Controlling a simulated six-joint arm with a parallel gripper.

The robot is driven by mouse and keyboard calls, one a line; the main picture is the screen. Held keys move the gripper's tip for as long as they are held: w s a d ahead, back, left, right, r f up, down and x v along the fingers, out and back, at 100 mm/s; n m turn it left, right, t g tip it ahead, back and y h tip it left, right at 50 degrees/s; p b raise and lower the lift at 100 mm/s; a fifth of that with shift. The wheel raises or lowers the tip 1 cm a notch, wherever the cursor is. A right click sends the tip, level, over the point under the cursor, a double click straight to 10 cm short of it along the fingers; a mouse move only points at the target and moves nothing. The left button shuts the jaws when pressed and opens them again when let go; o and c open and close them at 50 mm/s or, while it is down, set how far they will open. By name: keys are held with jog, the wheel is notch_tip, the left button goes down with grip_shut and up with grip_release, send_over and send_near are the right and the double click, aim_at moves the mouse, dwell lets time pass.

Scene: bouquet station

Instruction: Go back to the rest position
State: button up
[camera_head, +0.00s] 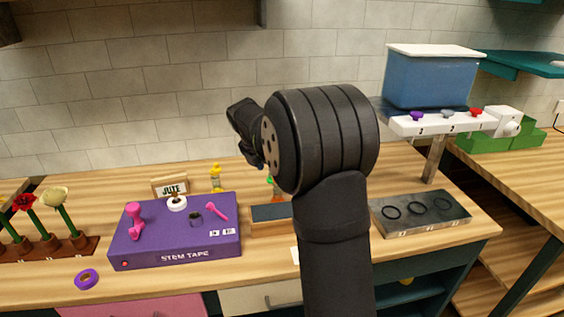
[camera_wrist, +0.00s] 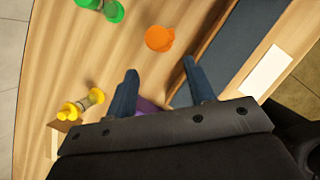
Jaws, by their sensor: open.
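My gripper (camera_wrist: 157,88) is open in the wrist view, with its two blue-grey fingers apart and nothing between them. It is above the wooden table (camera_wrist: 110,50). An orange round thing (camera_wrist: 159,38) lies beyond the fingertips. In the head view my dark arm stands up in the middle, and the gripper end is mostly hidden behind the wrist.
A purple stem tape box (camera_head: 175,245) with pink tools stands left of my arm. A flower rack (camera_head: 50,247) is at far left. A grey ring plate (camera_head: 420,214) and a blue tank (camera_head: 430,80) are at right. A yellow bottle (camera_head: 216,178) stands behind. Front left table is mostly clear.

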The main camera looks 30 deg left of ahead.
jog(key=x, duration=1.2)
jog(key=shift+f, duration=0.3)
notch_tip(320, 180, up, 3)
jog(key=shift+f, duration=0.1)
jog(key=shift+r, duration=0.6)
jog(key=shift+o, duration=0.4)
